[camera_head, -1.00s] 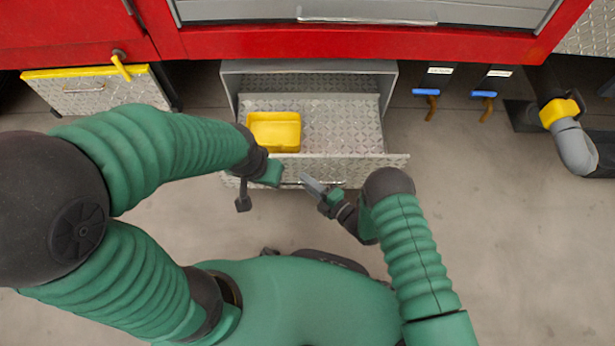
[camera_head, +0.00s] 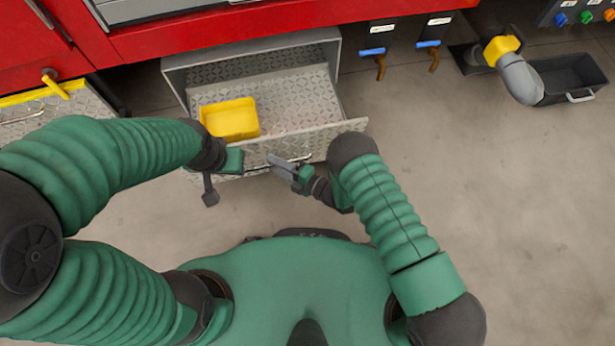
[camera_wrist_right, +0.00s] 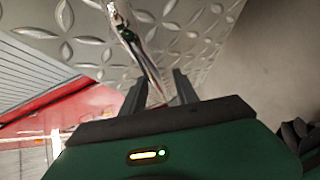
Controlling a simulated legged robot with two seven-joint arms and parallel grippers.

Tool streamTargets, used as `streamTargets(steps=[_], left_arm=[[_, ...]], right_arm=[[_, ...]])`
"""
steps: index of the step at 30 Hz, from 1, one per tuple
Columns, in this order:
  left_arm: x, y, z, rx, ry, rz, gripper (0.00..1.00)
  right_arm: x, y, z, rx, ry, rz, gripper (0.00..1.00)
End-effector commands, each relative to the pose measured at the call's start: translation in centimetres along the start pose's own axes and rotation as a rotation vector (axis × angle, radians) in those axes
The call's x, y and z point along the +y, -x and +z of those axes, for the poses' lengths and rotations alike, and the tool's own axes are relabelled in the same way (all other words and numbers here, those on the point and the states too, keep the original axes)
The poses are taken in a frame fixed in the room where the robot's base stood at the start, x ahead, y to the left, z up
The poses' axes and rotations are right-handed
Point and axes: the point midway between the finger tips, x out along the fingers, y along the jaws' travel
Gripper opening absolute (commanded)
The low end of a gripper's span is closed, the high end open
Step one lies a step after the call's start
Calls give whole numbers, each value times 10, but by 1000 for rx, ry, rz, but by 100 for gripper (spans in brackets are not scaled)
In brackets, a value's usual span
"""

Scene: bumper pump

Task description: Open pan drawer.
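The pan drawer (camera_head: 315,112) is a diamond-plate metal drawer, standing pulled out of its grey housing (camera_head: 176,84) under the red vehicle body. Its front carries a thin bar handle (camera_head: 298,159). My right gripper (camera_head: 276,161) is at the drawer front beside the handle. In the right wrist view its two fingers (camera_wrist_right: 160,88) are apart, with the handle bar (camera_wrist_right: 150,68) running between them in the picture; contact cannot be told. My left gripper (camera_head: 222,176) is near the left end of the drawer front, and its fingers are not clear.
A yellow bin (camera_head: 231,119) sits inside the drawer at the left. A yellow-edged panel (camera_head: 42,108) is at the far left. Blue-handled valves (camera_head: 372,53) and a grey hose elbow (camera_head: 518,76) are to the right. The floor (camera_head: 510,210) at right is clear.

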Motion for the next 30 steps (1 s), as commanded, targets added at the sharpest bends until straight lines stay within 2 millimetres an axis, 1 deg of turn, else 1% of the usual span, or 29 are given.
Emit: streamTargets(steps=[1, 5, 6, 12, 15, 18, 21, 30], left_arm=[[0, 9, -2, 0, 0, 0, 36], [0, 27, -6, 0, 0, 0, 36], [0, 32, -8, 0, 0, 0, 36], [0, 55, -13, 0, 0, 0, 36], [0, 62, -15, 0, 0, 0, 36], [0, 65, -16, 0, 0, 0, 36], [0, 66, -16, 0, 0, 0, 36], [0, 65, -15, 0, 0, 0, 36]], right_arm=[[4, 10, 0, -3, -2, -4, 36], [6, 44, -1, -4, -3, -6, 36], [6, 57, 0, -5, -4, -7, 36], [4, 116, 0, -4, -4, -8, 36], [2, 138, -1, -3, -3, -8, 36], [1, 152, 0, -4, -2, -7, 36], [0, 159, 0, -2, -2, -5, 36], [-1, 160, 0, -2, -1, -5, 36]])
